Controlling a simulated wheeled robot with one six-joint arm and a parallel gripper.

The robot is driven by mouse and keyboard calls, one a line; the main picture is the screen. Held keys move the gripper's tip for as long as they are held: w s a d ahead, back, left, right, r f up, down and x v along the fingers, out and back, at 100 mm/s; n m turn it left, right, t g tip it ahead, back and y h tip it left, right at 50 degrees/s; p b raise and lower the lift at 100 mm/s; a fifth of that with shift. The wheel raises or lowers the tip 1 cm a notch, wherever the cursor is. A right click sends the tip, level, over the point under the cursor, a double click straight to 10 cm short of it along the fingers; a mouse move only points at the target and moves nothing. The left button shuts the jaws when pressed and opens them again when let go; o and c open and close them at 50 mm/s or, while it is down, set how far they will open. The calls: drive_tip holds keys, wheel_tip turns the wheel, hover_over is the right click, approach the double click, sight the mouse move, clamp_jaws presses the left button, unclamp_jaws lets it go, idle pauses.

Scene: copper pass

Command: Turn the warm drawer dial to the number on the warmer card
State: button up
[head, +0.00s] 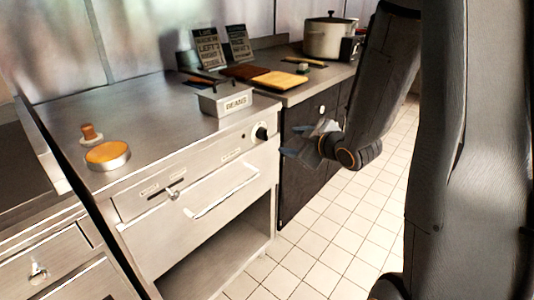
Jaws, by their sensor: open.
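The black dial (262,133) sits at the right end of the steel counter's front panel, above the drawer (222,190) with its long bar handle. Its number marks are too small to read. My gripper (292,142) is open and empty, just to the right of the dial and in front of the dark cabinet. I see no contact with the dial. Two dark cards with white writing, a left one (206,47) and a right one (239,44), stand at the back of the counter. I cannot tell whether either is the warmer card, and no number is readable.
A round orange-topped tin (107,155) is at left. Cutting boards (280,79) and a large pot (330,38) are farther back. The tiled floor (330,225) is clear.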

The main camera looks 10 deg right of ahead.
sight(267, 136)
drive_tip(key=w+a+n+t+y+b, duration=0.1)
drive_tip(key=w+b, duration=0.1)
drive_tip(key=w+a+f+n+t+y+b, duration=0.1)
drive_tip(key=w+a+n+y+b, duration=0.1)
drive_tip(key=w, duration=0.1)
drive_tip(key=w+a+f+n+t+y+b, duration=0.1)
drive_tip(key=w+a+y+b, duration=0.1)
drive_tip(key=shift+w+a+f, duration=0.1)
drive_tip(key=shift+w+a, duration=0.15)
drive_tip(key=shift+w, duration=0.1)
idle(0.4)
drive_tip(key=c, duration=1)
drive_tip(key=shift+c, duration=0.2)
